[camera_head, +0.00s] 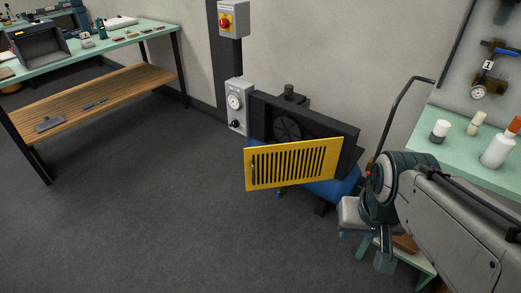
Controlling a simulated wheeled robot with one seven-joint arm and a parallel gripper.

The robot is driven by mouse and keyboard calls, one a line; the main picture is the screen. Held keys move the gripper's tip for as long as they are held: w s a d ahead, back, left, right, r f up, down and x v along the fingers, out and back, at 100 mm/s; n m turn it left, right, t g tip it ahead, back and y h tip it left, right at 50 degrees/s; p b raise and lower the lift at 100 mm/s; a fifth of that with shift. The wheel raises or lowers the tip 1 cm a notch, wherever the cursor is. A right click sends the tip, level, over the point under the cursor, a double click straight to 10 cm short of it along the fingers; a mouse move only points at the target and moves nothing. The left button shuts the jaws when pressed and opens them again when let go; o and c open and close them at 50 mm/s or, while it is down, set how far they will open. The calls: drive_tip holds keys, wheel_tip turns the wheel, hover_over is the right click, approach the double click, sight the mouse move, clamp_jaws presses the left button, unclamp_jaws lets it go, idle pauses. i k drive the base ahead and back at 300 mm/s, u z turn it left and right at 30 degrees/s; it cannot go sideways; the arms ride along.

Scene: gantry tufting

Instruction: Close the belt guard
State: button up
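The belt guard (293,164) is a yellow slatted panel. It stands swung out in front of a dark housing (345,135), at an angle to it, so the guard is open. A round dark fan-like wheel (286,127) shows inside the housing above the panel. A small dark handle-like mark is near the panel's left edge. My arm reaches in from the lower right. My gripper (356,220) seems to be the pale part at its end, right of and below the guard and apart from it. Its fingers are too small and unclear to read.
A grey control box with a dial (236,105) and a red-button box (233,19) are on the post behind. A workbench (103,45) stands at the left. A green table (480,168) with bottles is at the right. The floor (170,215) left of the guard is clear.

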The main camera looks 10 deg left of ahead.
sight(271, 166)
drive_tip(key=u, duration=0.55)
drive_tip(key=i, duration=1.05)
drive_tip(key=z, duration=0.35)
